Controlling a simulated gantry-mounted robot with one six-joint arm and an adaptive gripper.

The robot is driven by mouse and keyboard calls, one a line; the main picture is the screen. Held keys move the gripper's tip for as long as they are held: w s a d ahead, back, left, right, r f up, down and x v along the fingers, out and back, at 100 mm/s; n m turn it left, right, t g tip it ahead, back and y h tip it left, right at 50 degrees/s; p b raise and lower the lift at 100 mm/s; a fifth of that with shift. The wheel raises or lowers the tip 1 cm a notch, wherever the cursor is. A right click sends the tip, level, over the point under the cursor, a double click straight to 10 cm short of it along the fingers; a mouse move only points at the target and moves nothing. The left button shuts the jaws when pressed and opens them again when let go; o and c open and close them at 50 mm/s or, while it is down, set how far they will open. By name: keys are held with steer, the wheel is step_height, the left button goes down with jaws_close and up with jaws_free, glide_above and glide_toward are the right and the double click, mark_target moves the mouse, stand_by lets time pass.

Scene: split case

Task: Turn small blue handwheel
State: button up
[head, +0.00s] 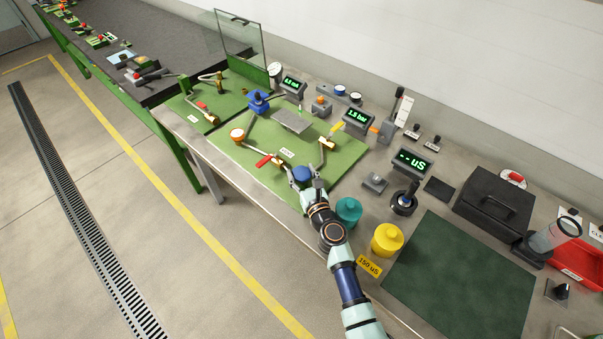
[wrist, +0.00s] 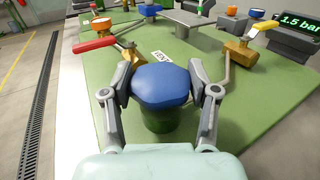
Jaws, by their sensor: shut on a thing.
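The small blue handwheel (head: 302,174) is at the front edge of the green board. In the wrist view it is a rounded, lobed blue cap (wrist: 162,84) on a dark green body (wrist: 160,121). My gripper (head: 304,181) has one finger on each side of it and is shut on it; the fingers (wrist: 161,92) also show left and right of the cap in the wrist view. The underside of the handwheel is hidden. A larger blue handwheel (head: 258,101) stands farther back on the board.
Teal (head: 348,211) and yellow (head: 387,240) containers stand close to my arm on the right. The dark green mat (head: 455,275) is bare.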

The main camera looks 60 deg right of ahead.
mark_target(305, 180)
stand_by(0.4)
steer(key=o, duration=1.2)
steer(key=shift+c, duration=0.2)
steer(key=v, duration=0.7)
steer(key=shift+s+a, duration=0.15)
steer(key=shift+s, duration=0.1)
